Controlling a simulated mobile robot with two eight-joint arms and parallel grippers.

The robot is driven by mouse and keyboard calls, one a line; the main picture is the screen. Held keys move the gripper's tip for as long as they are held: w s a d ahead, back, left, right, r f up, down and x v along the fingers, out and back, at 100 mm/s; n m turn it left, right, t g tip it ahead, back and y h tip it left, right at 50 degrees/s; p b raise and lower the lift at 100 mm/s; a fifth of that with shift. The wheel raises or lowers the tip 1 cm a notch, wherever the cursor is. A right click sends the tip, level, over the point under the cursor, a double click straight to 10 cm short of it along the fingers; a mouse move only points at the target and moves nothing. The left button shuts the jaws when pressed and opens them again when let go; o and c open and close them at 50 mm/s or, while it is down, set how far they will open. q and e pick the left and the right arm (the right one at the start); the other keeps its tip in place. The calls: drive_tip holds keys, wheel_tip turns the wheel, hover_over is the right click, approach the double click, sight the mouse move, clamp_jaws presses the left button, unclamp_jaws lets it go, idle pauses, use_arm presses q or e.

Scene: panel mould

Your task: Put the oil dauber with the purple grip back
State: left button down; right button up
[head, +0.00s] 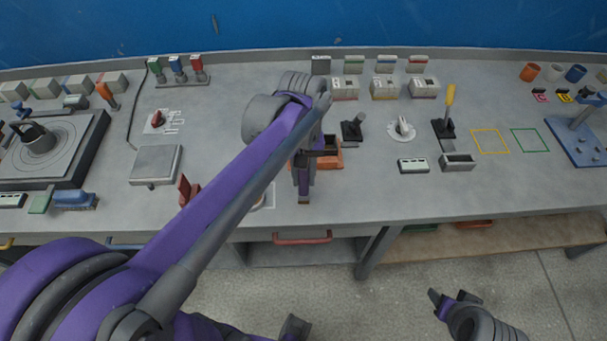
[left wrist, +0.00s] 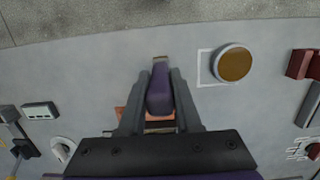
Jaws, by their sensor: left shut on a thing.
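My left gripper (head: 304,160) is shut on the purple grip of the oil dauber (head: 303,184). In the left wrist view the grip (left wrist: 160,92) sits between the two fingers (left wrist: 160,105), its end pointing away from the palm. The dauber's other end is hidden by the gripper. An orange-brown open box (head: 330,157) stands at the gripper, partly covered by it. I cannot tell whether the dauber touches the box. My right gripper (head: 452,295) is open and empty, in front of the bench.
A round tin with a brown-gold top (left wrist: 234,64) sits in a white outline beside the gripper. A red block (head: 187,190) stands to the left. A black lever (head: 352,130), a white knob (head: 401,129) and a yellow-handled lever (head: 446,110) stand to the right.

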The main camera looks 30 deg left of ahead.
use_arm(q)
drive_tip(key=shift+f, duration=0.2)
drive_tip(key=c, duration=0.6)
unclamp_jaws()
drive_tip(key=shift+r, duration=0.15)
drive_tip(key=shift+r, duration=0.35)
drive_tip(key=r, duration=0.7)
drive_tip(key=w+r+p, duration=0.1)
drive_tip(key=r, duration=0.3)
drive_tip(key=shift+w+a, duration=0.1)
drive_tip(key=shift+a, duration=0.25)
drive_tip(key=shift+s+f, duration=0.15)
drive_tip(key=shift+s, duration=0.05)
drive_tip(key=s+d+f+m+t, duration=0.2)
drive_tip(key=s+f, duration=0.3)
drive_tip(key=f, duration=0.3)
drive_tip(key=s+d+f+m+t, duration=0.1)
drive_tip(key=s+f+m+t, duration=0.3)
drive_tip(key=f, duration=0.4)
drive_tip(key=shift+s+d+t+y, duration=0.3)
drive_tip(key=shift+s+d+y, duration=0.05)
drive_tip(key=shift+y, duration=0.05)
